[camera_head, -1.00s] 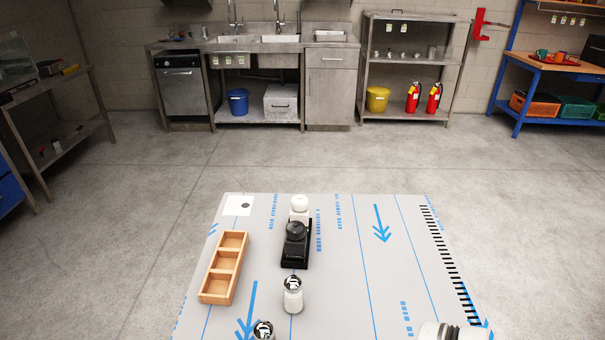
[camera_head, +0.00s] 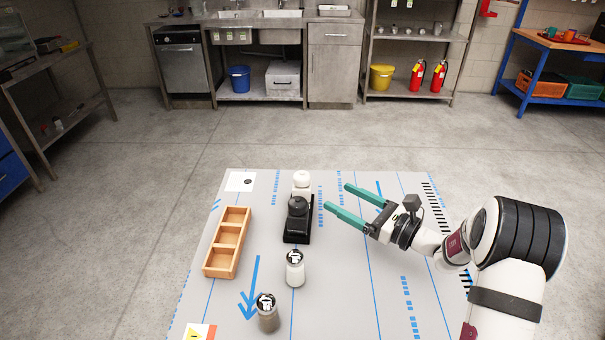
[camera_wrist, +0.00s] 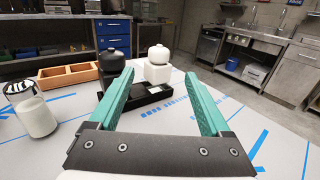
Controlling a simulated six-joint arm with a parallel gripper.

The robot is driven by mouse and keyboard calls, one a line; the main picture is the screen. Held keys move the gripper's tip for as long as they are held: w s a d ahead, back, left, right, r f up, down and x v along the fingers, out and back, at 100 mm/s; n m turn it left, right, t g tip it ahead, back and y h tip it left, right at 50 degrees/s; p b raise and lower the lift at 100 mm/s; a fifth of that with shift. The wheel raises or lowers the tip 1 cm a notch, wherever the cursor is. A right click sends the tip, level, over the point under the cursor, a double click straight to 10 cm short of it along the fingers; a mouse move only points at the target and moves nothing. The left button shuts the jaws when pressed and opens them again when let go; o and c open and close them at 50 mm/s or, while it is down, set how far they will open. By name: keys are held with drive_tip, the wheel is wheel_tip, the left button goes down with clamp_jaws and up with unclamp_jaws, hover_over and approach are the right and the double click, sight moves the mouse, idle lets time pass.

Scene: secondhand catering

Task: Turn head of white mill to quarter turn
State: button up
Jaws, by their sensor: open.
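The white mill (camera_head: 302,182) has a round head on a square body and stands at the back of the black tray (camera_head: 296,238). A black mill (camera_head: 297,207) stands in front of it and hides part of it in the head view. In the wrist view the white mill (camera_wrist: 158,66) shows beyond my fingertips, right of the black mill (camera_wrist: 113,66). My gripper (camera_head: 337,202) has two green fingers, spread apart and empty. It is right of the tray, pointing left toward the mills and touching neither. It also shows in the wrist view (camera_wrist: 158,83).
A wooden three-part box (camera_head: 228,242) lies left of the tray. A white-filled shaker (camera_head: 295,269) and a darker shaker (camera_head: 267,313) stand in front. A yellow-and-red card (camera_head: 199,332) lies at the front left. The table's right part is clear beneath my arm.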

sight(308, 182)
drive_tip(key=x, duration=1.2)
drive_tip(key=shift+a, duration=0.15)
clamp_jaws()
drive_tip(key=shift+m+t+h, duration=0.4)
drive_tip(key=shift+t, duration=0.1)
drive_tip(key=shift+m+t+h, duration=0.3)
drive_tip(key=shift+t, duration=0.1)
unclamp_jaws()
